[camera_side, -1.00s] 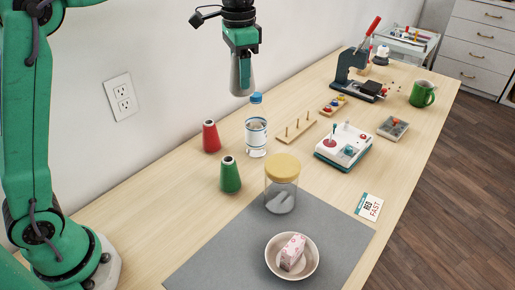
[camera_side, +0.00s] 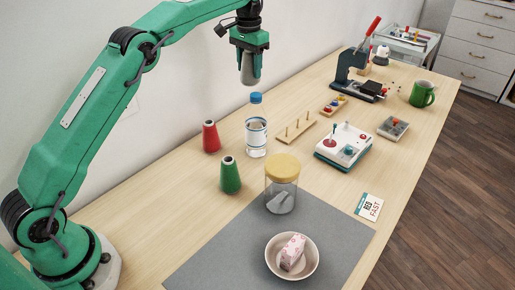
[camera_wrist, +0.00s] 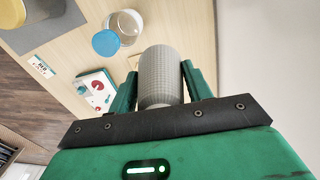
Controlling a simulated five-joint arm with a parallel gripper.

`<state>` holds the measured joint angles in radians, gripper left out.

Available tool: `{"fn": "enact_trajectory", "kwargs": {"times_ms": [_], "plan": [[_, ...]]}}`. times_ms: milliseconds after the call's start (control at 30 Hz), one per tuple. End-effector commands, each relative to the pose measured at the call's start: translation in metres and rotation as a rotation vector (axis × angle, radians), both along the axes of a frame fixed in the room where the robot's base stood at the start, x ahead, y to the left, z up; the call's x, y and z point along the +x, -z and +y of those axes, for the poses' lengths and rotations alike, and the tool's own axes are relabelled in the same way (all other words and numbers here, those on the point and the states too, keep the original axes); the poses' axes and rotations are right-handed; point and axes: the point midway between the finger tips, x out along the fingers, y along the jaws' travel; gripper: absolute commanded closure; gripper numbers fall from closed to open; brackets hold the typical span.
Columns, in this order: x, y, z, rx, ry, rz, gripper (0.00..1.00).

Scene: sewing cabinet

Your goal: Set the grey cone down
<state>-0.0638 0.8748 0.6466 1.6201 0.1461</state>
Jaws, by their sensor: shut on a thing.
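My gripper (camera_side: 250,58) is shut on the grey cone (camera_side: 250,70) and holds it in the air, near the wall and above the bottle. In the wrist view the grey cone (camera_wrist: 160,76) sits between the two green fingers (camera_wrist: 160,84), its surface finely ribbed. A red cone (camera_side: 211,136) and a green cone (camera_side: 230,175) stand upright on the table (camera_side: 190,205) to the left of the bottle. The grey cone's lower end is clear of everything below it.
A water bottle (camera_side: 256,132) with a blue cap stands below my gripper. A wooden peg rack (camera_side: 285,138), a lidded jar (camera_side: 282,190), a white control box (camera_side: 338,152) and a bowl (camera_side: 271,262) on a grey mat (camera_side: 220,250) stand around. Bare table lies left of the cones.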

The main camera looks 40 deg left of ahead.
Motion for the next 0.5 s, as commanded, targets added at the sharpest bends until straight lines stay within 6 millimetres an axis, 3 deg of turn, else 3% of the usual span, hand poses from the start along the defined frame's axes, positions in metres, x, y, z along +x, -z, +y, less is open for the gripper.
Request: {"fn": "enact_trajectory", "kwargs": {"times_ms": [500], "plan": [[0.043,0.085,0.025,0.000,-0.113,0.001,0.78]]}}
